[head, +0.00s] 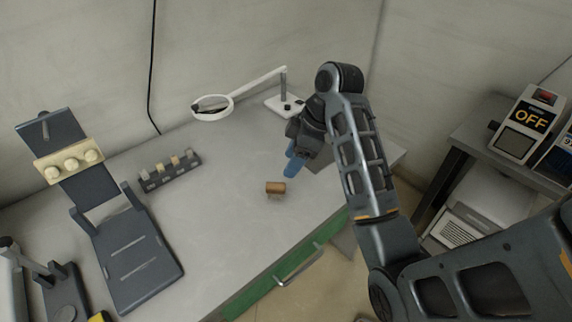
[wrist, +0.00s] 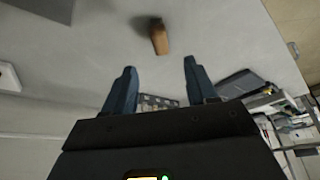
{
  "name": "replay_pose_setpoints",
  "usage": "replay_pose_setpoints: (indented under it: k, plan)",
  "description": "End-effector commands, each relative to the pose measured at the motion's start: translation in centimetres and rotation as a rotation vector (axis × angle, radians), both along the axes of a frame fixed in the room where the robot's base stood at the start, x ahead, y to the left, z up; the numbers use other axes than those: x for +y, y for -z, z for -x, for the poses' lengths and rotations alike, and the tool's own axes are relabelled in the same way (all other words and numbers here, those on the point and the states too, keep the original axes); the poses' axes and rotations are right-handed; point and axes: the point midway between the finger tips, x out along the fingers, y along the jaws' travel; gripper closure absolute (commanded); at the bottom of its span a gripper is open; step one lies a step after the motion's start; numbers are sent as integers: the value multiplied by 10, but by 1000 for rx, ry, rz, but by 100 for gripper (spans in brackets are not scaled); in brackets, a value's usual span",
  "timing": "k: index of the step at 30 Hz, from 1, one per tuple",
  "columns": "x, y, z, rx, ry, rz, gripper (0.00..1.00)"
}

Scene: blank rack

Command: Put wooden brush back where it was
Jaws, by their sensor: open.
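A small brown wooden piece, which looks like the wooden brush (head: 275,188), lies on the grey table near its front edge. It also shows in the wrist view (wrist: 159,40), beyond the fingertips and roughly between their lines. My gripper (head: 295,165) has blue fingers and hangs just right of and behind the brush, apart from it. In the wrist view the two fingers (wrist: 160,66) stand apart with nothing between them. A dark rack (head: 168,174) with several small light blocks stands at the back left of the brush. I cannot tell which spot was the brush's own.
A white magnifier lamp (head: 212,107) stands at the back of the table (head: 225,235). A dark stand (head: 135,262) with a cream block (head: 70,163) is at left. A box reading OFF (head: 527,125) sits on a side bench. The table around the brush is clear.

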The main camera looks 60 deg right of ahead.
Motion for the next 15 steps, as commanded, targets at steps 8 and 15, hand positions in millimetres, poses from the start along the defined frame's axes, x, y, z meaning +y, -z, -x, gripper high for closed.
replay_pose_setpoints:
  k: [8,15]
  plan:
    - [-2,-10,3,0,0,0,43]
    - [7,1,5,-7,20,3,43]
